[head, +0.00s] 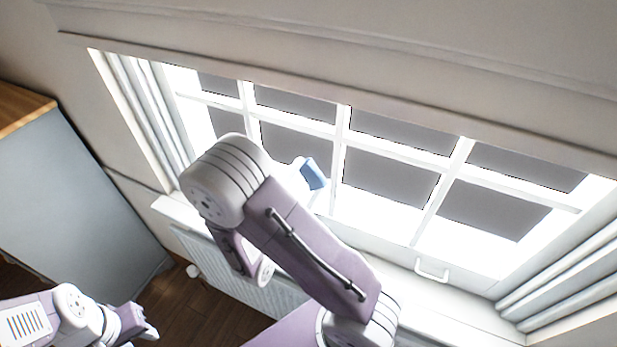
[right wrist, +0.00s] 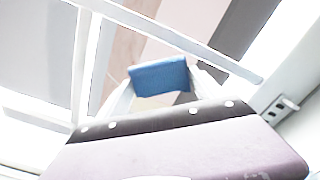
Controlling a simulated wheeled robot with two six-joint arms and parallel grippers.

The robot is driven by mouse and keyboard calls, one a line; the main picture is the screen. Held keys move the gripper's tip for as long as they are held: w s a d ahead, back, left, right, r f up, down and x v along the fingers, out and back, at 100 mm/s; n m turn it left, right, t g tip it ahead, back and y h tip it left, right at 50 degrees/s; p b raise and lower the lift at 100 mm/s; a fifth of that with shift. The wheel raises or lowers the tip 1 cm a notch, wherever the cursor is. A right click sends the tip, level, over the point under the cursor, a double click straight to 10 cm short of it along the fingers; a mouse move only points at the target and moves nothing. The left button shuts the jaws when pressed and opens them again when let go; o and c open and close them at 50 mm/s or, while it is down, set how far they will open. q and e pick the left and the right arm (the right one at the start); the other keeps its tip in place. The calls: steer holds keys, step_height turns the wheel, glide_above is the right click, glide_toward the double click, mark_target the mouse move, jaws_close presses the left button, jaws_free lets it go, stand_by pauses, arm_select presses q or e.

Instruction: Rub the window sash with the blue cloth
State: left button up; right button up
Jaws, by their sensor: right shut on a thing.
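The window sash (head: 340,150) is a white frame with several grey panes, filling the upper middle and right of the head view. Its white bars (right wrist: 165,38) cross the right wrist view. My right gripper (head: 305,173) is shut on the blue cloth (head: 315,174), in front of the sash's left half; my own arm hides much of the gripper. In the right wrist view the cloth (right wrist: 160,78) is a small blue block between two pale fingers. I cannot tell whether it touches the sash. My left gripper (head: 151,324) is low at the left, away from the window.
White curtains (head: 150,115) hang at both sides of the window. A handle (head: 431,270) sticks up at the sash's lower edge. A radiator (head: 240,285) is below the sill. A grey cabinet with a wooden top (head: 22,108) stands at the left.

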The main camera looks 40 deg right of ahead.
steer(key=v, duration=0.4)
steer(key=shift+s+a, duration=0.2)
steer(key=shift+a, duration=0.1)
steer(key=v, duration=0.3)
stand_by(0.4)
